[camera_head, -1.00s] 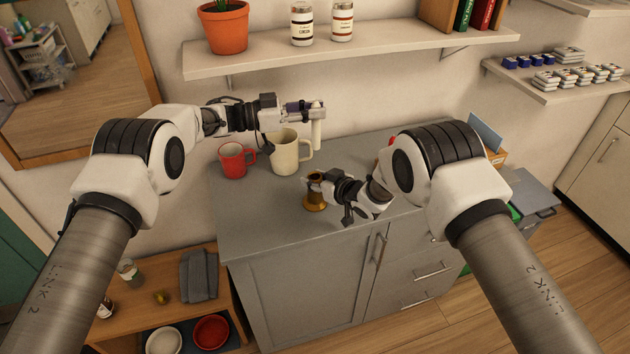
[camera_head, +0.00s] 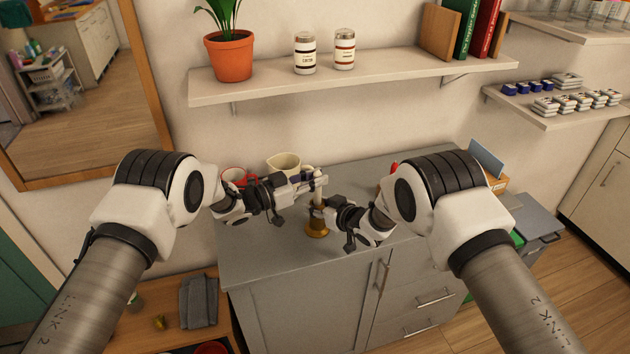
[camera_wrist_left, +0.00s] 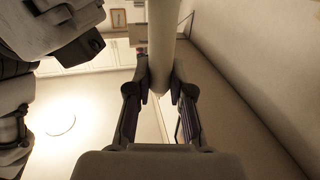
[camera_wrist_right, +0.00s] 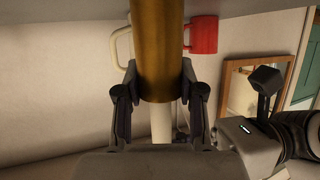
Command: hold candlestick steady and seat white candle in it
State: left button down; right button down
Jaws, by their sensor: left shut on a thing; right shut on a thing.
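The white candle (camera_head: 319,194) stands upright in my left gripper (camera_head: 317,182), which is shut on it. It also shows between the fingers in the left wrist view (camera_wrist_left: 162,38). The brass candlestick (camera_head: 317,231) stands on the grey counter top, with my right gripper (camera_head: 318,212) shut around its upper part. In the right wrist view the candlestick (camera_wrist_right: 158,50) fills the space between the fingers, and the candle (camera_wrist_right: 161,124) lines up with its rim end. I cannot tell whether the candle's lower end is inside the socket.
A cream mug (camera_head: 283,162) and a red mug (camera_head: 233,176) stand behind my left gripper, partly hidden. A wall shelf (camera_head: 360,70) with a potted plant (camera_head: 230,57) and jars hangs above. The counter (camera_head: 265,258) is clear at its front left.

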pick_arm(q)
jog(key=shift+f, duration=0.35)
jog(key=c, duration=1)
grip_release()
jog(key=shift+c, duration=0.2)
jog(key=v, duration=1.2)
jog(key=shift+r, duration=0.15)
pick_arm(e)
jog(key=c, duration=0.6)
grip_release()
jog(key=shift+c, duration=0.2)
